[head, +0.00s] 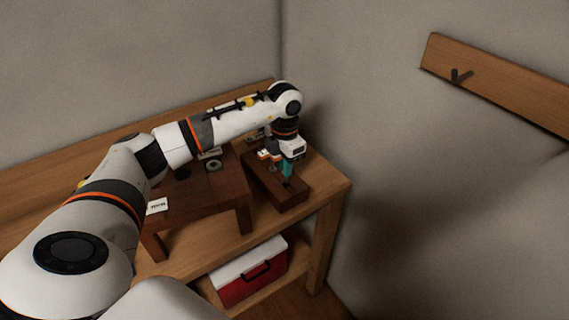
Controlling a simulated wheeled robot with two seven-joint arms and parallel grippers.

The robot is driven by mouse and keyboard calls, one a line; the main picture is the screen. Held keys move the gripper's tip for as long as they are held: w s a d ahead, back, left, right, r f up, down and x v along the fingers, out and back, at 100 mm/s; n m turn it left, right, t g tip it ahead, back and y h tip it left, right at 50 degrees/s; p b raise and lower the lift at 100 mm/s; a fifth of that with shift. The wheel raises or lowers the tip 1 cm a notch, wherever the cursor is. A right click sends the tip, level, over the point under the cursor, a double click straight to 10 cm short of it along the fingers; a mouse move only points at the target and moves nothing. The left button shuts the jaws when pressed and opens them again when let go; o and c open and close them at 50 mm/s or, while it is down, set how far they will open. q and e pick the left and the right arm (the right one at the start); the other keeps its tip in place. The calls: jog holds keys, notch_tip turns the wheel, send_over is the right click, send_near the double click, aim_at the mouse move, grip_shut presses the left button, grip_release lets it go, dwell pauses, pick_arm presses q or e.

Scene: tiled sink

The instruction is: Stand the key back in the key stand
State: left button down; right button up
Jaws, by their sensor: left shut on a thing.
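My left gripper (284,158) points down over the dark brown key stand (291,200) at the right end of the wooden bench. It is shut on a small teal thing, which I take to be the key (287,169). The key is roughly upright, with a darker lower part just above or at the top of the stand. I cannot tell whether its lower end is in a hole or only above it. The gripper and wrist hide part of the stand's far end. My right gripper is not in view.
A small dark brown table (205,202) stands on the bench left of the stand, with a white card (157,206) and a round grey thing (214,165). A red cooler with a white lid (250,272) sits on the lower shelf. Walls close in behind and right.

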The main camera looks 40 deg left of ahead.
pick_arm(q)
jog(key=shift+f+b, duration=1.75)
jog(key=shift+f, duration=0.65)
jog(key=c, duration=1.2)
grip_release()
jog(key=shift+r, duration=0.1)
notch_tip(320, 180, up, 12)
jog(key=shift+b, duration=0.8)
jog(key=shift+d, duration=0.1)
